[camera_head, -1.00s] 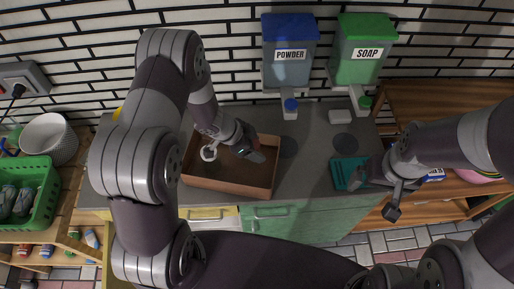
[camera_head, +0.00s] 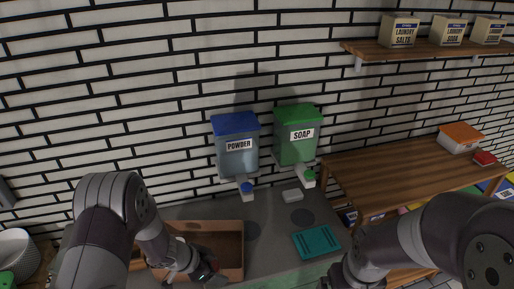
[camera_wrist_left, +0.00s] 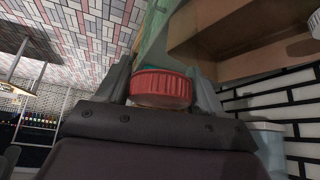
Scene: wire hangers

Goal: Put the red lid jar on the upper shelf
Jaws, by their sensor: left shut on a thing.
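The red lid jar shows in the left wrist view as a ribbed red lid (camera_wrist_left: 162,88) between the two fingers of my left gripper (camera_wrist_left: 160,84); most of its body is hidden. In the head view, my left gripper (camera_head: 208,270) is low over the right part of the brown box, with a speck of red at it. It is shut on the jar. A wooden wall shelf (camera_head: 440,49) is high at the top right. My right arm comes in from the lower right; its gripper is outside the picture.
A brown open box (camera_head: 228,230) stands on the grey counter. A powder dispenser (camera_head: 237,147) and a soap dispenser (camera_head: 297,135) hang behind. Laundry boxes (camera_head: 400,32) stand along the wall shelf. A wooden rack (camera_head: 385,178) at right has a largely bare top, with an orange-lidded container (camera_head: 459,139).

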